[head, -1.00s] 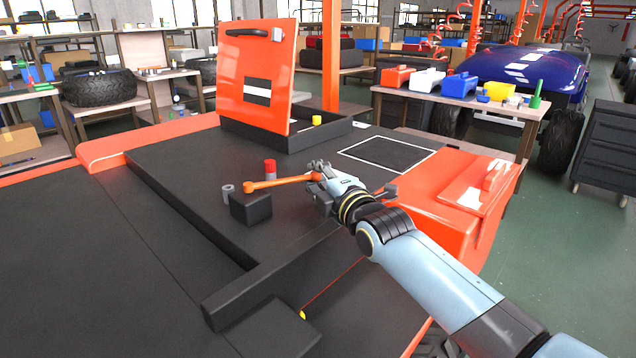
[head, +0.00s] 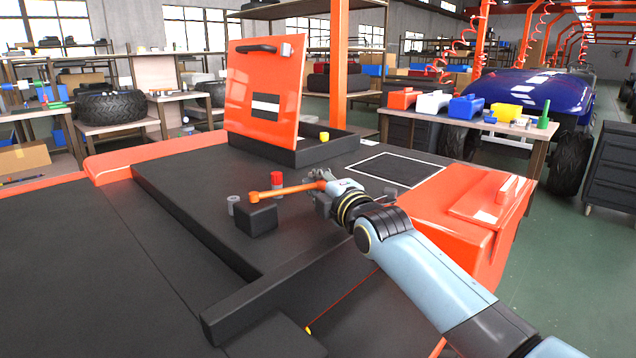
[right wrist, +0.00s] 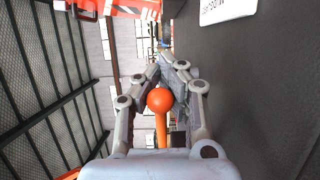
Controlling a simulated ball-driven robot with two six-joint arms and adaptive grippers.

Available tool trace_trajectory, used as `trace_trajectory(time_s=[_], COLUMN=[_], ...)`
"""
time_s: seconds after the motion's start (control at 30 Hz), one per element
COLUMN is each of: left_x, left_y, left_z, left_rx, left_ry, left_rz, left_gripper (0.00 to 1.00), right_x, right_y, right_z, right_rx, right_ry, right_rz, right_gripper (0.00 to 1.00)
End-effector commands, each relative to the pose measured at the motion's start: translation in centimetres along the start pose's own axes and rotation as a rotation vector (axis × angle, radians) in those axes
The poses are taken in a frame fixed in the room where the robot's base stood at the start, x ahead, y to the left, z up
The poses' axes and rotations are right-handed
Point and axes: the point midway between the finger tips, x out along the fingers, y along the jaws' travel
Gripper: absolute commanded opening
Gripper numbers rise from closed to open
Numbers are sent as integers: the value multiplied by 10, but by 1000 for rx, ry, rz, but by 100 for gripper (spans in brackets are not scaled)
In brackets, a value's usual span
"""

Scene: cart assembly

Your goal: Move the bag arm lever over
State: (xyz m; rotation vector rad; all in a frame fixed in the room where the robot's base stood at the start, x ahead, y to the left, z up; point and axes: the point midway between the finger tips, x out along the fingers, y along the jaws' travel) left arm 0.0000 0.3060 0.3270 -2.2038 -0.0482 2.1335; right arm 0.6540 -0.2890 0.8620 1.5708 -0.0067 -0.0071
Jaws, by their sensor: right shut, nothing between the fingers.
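The orange bag arm lever (head: 288,191) runs roughly level above the dark cart top, from its hub beside a small black block (head: 257,219) to the right. My right gripper (head: 320,177) is at the lever's right end. In the right wrist view the lever's round orange knob (right wrist: 160,99) shows between the finger links, below the closed fingertips (right wrist: 166,67). The fingers are shut with nothing gripped; whether the links touch the knob I cannot tell. My left gripper is not in view.
A red cap (head: 277,179) and a grey cylinder (head: 233,205) stand near the lever. An upright orange panel (head: 264,95) rises behind, with a yellow knob (head: 324,136) near its base. A white-outlined square (head: 393,169) lies flat and clear at right.

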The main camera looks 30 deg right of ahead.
Motion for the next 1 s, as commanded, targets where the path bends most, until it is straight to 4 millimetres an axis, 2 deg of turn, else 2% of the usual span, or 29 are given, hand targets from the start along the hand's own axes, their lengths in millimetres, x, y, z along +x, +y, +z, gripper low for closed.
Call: trace_trajectory(time_s=[0.33,0.77,1.0], left_x=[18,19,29], left_y=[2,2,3], left_z=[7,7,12], left_rx=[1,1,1], left_ry=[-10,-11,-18], left_rz=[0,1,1], left_gripper=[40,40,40], right_x=[20,24,37], right_y=[-4,0,-2], right_z=[-2,-2,-2], right_rx=[1,1,1], right_ry=[0,0,0], right_rz=[-1,1,1], right_gripper=[0,0,0])
